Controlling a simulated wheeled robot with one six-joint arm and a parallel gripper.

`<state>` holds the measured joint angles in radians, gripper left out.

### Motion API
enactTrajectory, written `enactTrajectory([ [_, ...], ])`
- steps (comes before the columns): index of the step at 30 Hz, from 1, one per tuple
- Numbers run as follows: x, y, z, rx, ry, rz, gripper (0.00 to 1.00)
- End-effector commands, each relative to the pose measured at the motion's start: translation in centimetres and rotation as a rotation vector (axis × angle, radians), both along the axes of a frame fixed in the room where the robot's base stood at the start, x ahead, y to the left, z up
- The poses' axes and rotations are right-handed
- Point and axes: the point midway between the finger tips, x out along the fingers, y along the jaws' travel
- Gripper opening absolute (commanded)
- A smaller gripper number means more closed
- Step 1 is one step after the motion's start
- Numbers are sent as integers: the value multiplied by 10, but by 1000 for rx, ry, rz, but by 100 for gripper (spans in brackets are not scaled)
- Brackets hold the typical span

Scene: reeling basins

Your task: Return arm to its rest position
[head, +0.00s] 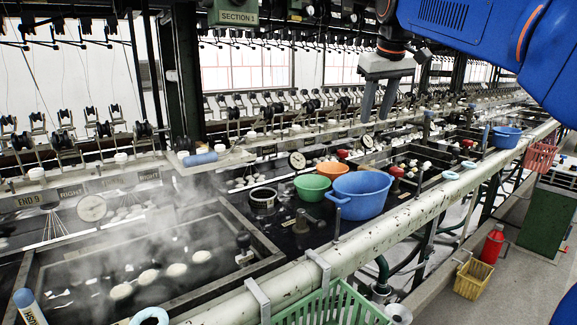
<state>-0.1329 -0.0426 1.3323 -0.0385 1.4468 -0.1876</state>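My gripper (376,112) hangs in the upper right of the head view, below my blue arm. Its two grey fingers point down with a gap between them, and nothing shows between them. It appears in front of the reeling machinery, above the basins and apart from the bowls. My arm reaches in from the top right corner. The part behind the blue link is hidden.
A blue tub (360,195), an orange bowl (332,170) and a green bowl (312,187) stand below the gripper. A steaming basin (215,290) holds several pale cocoons. A thick pipe rail (400,232) runs along the front. A green basket (335,305) hangs there.

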Motion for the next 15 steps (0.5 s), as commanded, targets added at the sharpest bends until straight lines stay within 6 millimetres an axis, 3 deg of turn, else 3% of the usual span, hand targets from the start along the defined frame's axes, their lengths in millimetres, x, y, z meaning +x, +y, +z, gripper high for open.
enactTrajectory([
  [15,-40,-21,-13,7,0,-19,35],
])
